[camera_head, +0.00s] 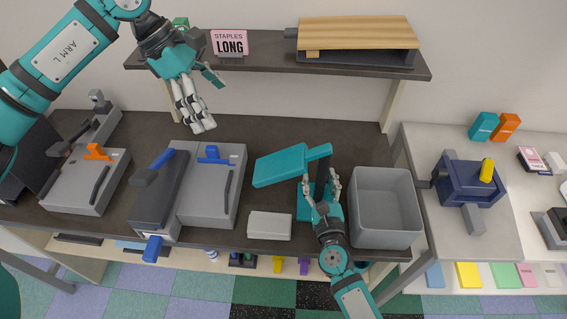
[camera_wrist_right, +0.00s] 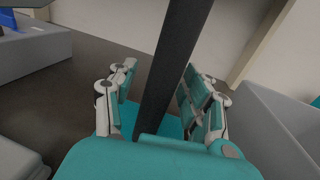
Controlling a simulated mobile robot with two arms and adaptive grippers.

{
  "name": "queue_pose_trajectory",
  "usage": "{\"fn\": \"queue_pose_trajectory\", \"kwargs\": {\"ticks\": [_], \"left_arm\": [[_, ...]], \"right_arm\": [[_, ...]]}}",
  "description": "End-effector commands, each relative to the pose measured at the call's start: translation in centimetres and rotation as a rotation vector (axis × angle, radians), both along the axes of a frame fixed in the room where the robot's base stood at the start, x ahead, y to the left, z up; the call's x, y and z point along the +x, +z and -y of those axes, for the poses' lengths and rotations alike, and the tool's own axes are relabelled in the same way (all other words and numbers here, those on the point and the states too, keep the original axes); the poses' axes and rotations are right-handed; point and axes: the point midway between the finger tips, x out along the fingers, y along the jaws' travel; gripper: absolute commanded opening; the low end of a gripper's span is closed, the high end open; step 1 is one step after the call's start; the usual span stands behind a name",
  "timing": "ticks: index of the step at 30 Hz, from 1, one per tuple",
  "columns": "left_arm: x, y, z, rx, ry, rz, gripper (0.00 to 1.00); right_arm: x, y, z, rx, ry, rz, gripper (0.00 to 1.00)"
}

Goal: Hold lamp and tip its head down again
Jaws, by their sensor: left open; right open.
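The teal lamp stands on the dark table, with its flat head (camera_head: 281,166) reaching out to the left from the top of a dark post (camera_head: 322,172). Part of its teal base (camera_head: 304,204) shows beside my right gripper. My right gripper (camera_head: 321,186) is open, with a finger on each side of the post. In the right wrist view, the dark post (camera_wrist_right: 172,75) rises between the open fingers (camera_wrist_right: 160,105), and I see gaps beside it. My left gripper (camera_head: 203,104) is open and empty, raised above the back of the table, left of the lamp head.
A grey bin (camera_head: 385,238) stands close right of the lamp. A small white box (camera_head: 269,225) lies to the left, near the front edge. Grey machines (camera_head: 213,205) fill the left side. A shelf (camera_head: 270,62) with a STAPLES LONG sign (camera_head: 230,42) runs behind.

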Motion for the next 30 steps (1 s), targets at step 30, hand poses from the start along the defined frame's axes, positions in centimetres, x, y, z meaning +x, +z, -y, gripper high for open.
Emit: {"fn": "queue_pose_trajectory", "kwargs": {"ticks": [30], "left_arm": [[0.0,0.0,0.01,0.0,0.0,0.0,1.0]], "right_arm": [[-0.32,-0.05,0.05,0.0,0.0,-0.001,0.76]]}}
